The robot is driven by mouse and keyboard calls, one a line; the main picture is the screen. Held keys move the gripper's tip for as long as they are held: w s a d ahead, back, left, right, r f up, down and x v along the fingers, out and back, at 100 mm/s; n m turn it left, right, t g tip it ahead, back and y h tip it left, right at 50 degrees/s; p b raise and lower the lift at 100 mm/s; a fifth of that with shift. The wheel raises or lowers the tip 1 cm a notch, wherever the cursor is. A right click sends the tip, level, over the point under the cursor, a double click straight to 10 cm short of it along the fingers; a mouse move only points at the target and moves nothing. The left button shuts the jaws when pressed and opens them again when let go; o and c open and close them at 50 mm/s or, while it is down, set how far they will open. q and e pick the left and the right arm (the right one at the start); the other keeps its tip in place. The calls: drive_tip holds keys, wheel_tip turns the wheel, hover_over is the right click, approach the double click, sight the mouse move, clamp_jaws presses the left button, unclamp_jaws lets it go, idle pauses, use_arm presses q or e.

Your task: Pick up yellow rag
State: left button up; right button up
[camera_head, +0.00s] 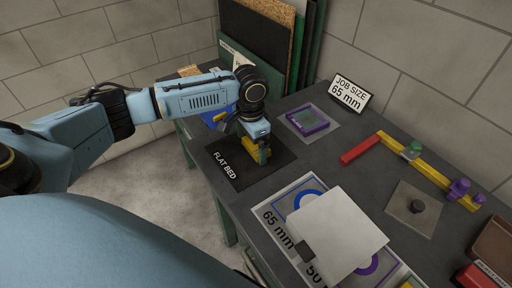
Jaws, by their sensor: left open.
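My left gripper (260,154) is open and points down over the black mat marked FLAT BED (229,172). Yellow shows right at its fingers, low over the mat; I cannot tell whether this is the yellow rag or part of the gripper. No spread-out yellow cloth shows plainly elsewhere. The gripper and arm hide part of the mat. My right gripper is not in view.
A purple frame (307,122) lies behind the mat, near a JOB SIZE 65 mm sign (349,93). A pale square plate (337,236) covers part of the marked cards in front. A red and yellow bar (432,172) lies at right. Boards (262,40) stand behind.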

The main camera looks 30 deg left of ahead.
sight(251, 146)
use_arm(q)
drive_tip(key=shift+f, duration=0.1)
drive_tip(key=shift+c, duration=0.3)
drive_tip(key=c, duration=0.8)
wheel_tip(251, 146, up, 10)
drive_tip(key=shift+r+p, duration=0.1)
drive_tip(key=shift+p, duration=0.8)
drive_tip(key=shift+c, duration=0.2)
drive_tip(key=o, duration=0.4)
drive_tip(key=c, duration=0.6)
